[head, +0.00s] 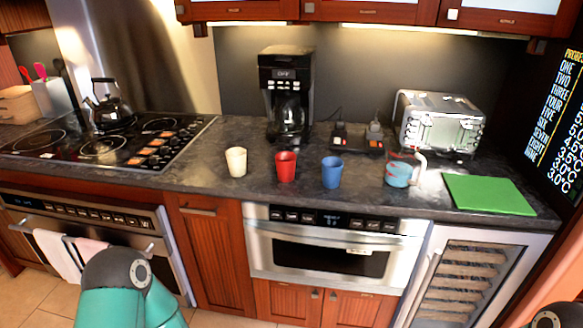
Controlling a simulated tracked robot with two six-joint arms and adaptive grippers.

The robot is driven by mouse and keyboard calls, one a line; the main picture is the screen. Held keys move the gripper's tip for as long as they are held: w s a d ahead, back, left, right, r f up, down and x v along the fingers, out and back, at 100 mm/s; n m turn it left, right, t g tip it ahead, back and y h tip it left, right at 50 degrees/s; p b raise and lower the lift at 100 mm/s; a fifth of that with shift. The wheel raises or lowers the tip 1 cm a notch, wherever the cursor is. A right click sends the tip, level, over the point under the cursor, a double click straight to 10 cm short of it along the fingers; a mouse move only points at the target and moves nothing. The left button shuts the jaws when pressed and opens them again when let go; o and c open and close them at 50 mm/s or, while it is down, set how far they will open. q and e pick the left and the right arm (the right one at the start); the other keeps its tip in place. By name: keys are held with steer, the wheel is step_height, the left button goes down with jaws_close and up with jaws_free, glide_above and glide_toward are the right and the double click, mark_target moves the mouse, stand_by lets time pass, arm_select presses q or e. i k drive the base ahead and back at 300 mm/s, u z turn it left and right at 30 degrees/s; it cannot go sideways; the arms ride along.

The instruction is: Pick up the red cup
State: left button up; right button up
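The red cup (286,167) stands upright on the dark countertop (240,196), between a cream cup (236,162) on its left and a blue cup (332,172) on its right. It is apart from both and nothing covers it. Teal and dark links of my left arm show at the bottom left, below the counter. A dark part at the bottom right corner looks like my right arm. Neither gripper is in view.
A coffee maker (286,95) stands behind the red cup. Right of the cups are a light-blue cup (397,174), a green board (488,195) and a silver toaster (440,122). A stove with a kettle (110,108) is left. The microwave drawer (335,255) below is shut.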

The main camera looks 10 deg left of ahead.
mark_target(285, 162)
steer(key=z, duration=0.35)
steer(key=i, duration=0.95)
steer(key=u, duration=0.45)
